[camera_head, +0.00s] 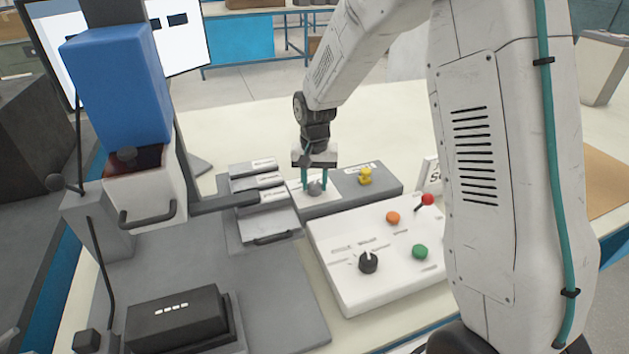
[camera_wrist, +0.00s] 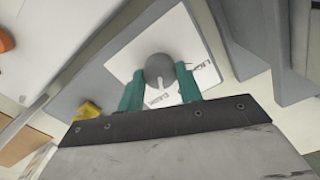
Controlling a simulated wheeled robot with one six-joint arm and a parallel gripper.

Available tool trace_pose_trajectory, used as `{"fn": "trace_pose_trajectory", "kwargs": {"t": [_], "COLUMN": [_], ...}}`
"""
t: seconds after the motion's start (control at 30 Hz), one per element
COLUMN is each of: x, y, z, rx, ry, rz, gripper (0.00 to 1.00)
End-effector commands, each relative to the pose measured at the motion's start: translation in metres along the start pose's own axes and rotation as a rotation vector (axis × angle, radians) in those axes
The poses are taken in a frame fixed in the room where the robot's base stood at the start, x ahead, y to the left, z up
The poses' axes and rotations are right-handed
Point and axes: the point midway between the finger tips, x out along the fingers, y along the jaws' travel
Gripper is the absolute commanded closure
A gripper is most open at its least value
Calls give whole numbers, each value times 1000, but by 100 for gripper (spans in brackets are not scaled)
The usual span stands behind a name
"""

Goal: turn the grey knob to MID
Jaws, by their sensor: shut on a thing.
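The grey knob (camera_head: 315,188) sits on a white label plate on a grey box behind the white control panel. In the wrist view the knob (camera_wrist: 160,72) shows as a rounded grey shape on the white plate (camera_wrist: 190,40), with lettering beside it that I cannot read fully. My gripper (camera_head: 315,180) reaches down from above with its teal fingers on either side of the knob. In the wrist view my gripper (camera_wrist: 158,88) is shut on the knob. The fingers hide part of the plate and its markings, and I cannot tell which mark the knob points at.
A yellow knob (camera_head: 365,176) stands on the same grey box (camera_head: 390,184), right of the grey knob. The white panel (camera_head: 345,292) in front carries a black knob (camera_head: 368,262), orange button (camera_head: 393,217), green button (camera_head: 420,252) and red-tipped lever (camera_head: 427,199). Grey trays (camera_head: 262,222) stand left.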

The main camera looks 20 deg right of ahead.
Motion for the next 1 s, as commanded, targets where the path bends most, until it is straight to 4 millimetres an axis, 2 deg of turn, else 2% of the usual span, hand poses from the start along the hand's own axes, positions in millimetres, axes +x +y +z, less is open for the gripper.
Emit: {"fn": "trace_pose_trajectory", "kwargs": {"t": [0.37, 1.0], "x": [0, -1], "y": [0, 0], "z": [0, 0], "rx": [-118, -621], "ry": [0, 1], "rz": [0, 0], "gripper": [87, 87]}}
